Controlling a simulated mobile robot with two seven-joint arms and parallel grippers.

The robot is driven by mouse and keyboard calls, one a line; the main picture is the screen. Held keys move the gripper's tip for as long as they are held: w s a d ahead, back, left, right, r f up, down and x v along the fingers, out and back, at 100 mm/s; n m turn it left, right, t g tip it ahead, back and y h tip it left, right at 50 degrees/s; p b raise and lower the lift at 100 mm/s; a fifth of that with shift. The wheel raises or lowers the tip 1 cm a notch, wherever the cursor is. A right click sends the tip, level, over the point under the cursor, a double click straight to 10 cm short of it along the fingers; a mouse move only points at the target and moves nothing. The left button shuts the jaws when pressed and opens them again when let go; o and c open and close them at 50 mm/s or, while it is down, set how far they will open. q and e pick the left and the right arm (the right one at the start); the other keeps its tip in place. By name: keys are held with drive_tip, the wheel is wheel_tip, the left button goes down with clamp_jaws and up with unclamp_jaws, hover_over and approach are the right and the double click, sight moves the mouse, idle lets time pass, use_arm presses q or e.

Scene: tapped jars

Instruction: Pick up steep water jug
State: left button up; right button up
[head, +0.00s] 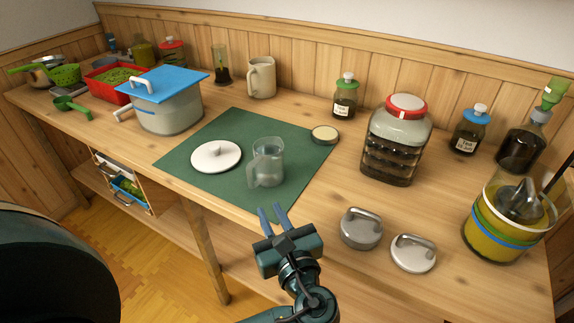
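A clear jug (268,160) stands upright on the green mat (215,135), with its handle toward the left and what looks like clear liquid inside. I take it to be the steep water jug. My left gripper (272,209) is in front of the jug, near the table's front edge. Its two fingers point toward the jug and stand apart with nothing between them. The gripper appears clear of the jug. My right gripper is not in view.
A white lid (216,156) lies left of the jug and a small round lid (324,134) behind it. Two grey weights, one darker (361,229) and one lighter (413,254), sit front right. A red-lidded jar (397,142) stands right, a blue-lidded pot (170,108) left, a beige pitcher (261,79) behind.

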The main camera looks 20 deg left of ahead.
sight(251, 176)
use_arm(q)
drive_tip(key=x, duration=1.3)
drive_tip(key=shift+s+a+r+b, duration=0.2)
drive_tip(key=shift+s+b, duration=0.05)
drive_tip(key=shift+b, duration=0.05)
drive_tip(key=shift+c, duration=0.5)
clamp_jaws()
idle(0.4)
